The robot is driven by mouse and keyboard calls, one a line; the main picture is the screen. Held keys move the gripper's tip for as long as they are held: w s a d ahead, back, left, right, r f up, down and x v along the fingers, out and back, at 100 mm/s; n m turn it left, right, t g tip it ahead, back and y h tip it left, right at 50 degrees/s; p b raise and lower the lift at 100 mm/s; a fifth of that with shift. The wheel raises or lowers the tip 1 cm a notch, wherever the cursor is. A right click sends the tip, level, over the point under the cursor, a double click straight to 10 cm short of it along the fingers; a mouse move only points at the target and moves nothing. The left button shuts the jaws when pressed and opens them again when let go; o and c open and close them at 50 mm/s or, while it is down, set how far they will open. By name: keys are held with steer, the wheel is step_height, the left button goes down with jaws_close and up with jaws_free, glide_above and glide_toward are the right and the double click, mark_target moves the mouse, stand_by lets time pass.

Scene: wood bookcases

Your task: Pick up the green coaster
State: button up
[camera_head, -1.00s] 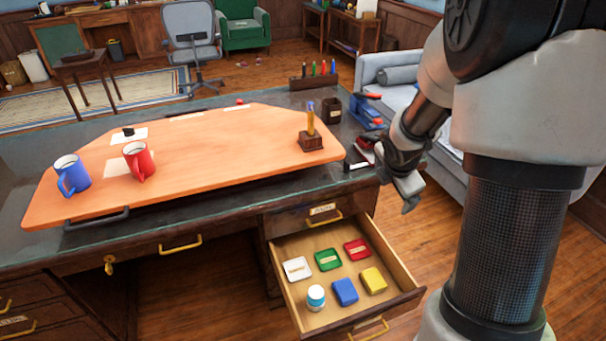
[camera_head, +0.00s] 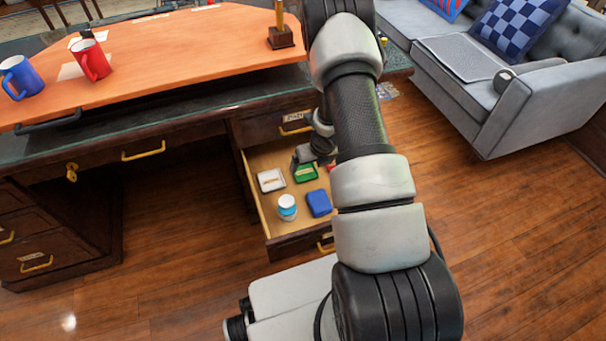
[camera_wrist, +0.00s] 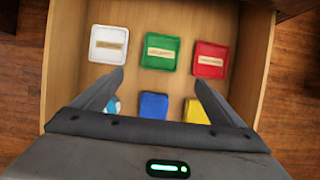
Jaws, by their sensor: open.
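The green coaster (camera_head: 305,173) lies flat in the open drawer, in the middle of the back row. In the wrist view the green coaster (camera_wrist: 160,50) carries a tan label and lies between a white coaster (camera_wrist: 109,44) and a red coaster (camera_wrist: 210,60). My gripper (camera_wrist: 160,80) is open and empty above the drawer, its fingers spread wide to either side of the green coaster's near edge.
The drawer (camera_head: 262,216) also holds a blue block (camera_head: 319,203), a white-and-blue bottle (camera_head: 287,207) and a yellow block (camera_wrist: 196,110). The drawer walls surround them. The desk top with mugs stands above and behind. A grey sofa (camera_head: 500,90) is at right.

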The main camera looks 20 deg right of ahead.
steer(key=b, duration=0.1)
glide_toward(305, 173)
steer(key=shift+s+f, duration=0.4)
steer(key=shift+f, duration=0.35)
steer(key=shift+w+r+b+x, duration=0.15)
steer(key=shift+b+x, duration=0.25)
steer(key=shift+x, duration=0.55)
steer(key=shift+w+b+x, duration=0.2)
steer(key=shift+b+x, duration=0.15)
steer(key=shift+x, duration=0.6)
steer(key=shift+w+r+b+x, duration=0.15)
steer(key=shift+b+x, duration=0.25)
steer(key=shift+x, duration=0.55)
steer(key=shift+c, duration=0.4)
steer(key=c, duration=1.1)
